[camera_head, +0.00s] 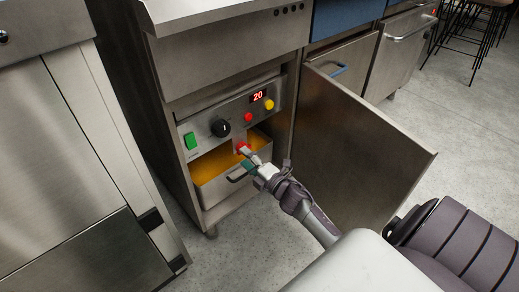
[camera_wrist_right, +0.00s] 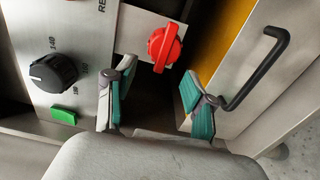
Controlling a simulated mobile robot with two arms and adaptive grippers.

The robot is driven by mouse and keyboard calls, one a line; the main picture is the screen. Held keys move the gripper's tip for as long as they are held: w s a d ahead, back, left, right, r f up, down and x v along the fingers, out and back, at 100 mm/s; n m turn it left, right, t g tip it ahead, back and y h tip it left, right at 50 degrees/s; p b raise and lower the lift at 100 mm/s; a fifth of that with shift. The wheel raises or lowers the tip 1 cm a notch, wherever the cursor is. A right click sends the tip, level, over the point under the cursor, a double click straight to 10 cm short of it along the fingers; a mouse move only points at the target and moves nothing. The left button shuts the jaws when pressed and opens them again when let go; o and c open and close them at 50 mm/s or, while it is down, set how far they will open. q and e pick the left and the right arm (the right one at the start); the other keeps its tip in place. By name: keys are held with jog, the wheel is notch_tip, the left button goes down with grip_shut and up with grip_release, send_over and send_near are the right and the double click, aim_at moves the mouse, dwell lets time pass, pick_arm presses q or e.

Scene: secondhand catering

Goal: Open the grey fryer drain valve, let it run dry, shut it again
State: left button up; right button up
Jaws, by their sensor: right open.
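The steel fryer cabinet (camera_head: 228,52) stands with its door (camera_head: 360,140) open. A red drain valve handle (camera_head: 242,146) sits below the control panel, and in the wrist view it (camera_wrist_right: 165,46) is on a pale plate. Below it a steel pan (camera_head: 236,190) with a black handle holds orange oil (camera_head: 212,164). No falling stream is visible. My right gripper (camera_head: 252,161) reaches toward the valve. In the wrist view its open fingers (camera_wrist_right: 157,76) are on either side of and short of the red handle, with nothing between them. My left gripper is out of view.
The panel carries a green switch (camera_head: 190,141), a black knob (camera_head: 220,128), red and yellow buttons and a display (camera_head: 258,95) reading 20. The pan's black handle (camera_wrist_right: 262,72) is close to my right finger. The open door bounds the space at right.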

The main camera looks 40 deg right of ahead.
jog(key=s, duration=0.9)
jog(key=shift+s+d, duration=0.3)
jog(key=shift+d, duration=0.1)
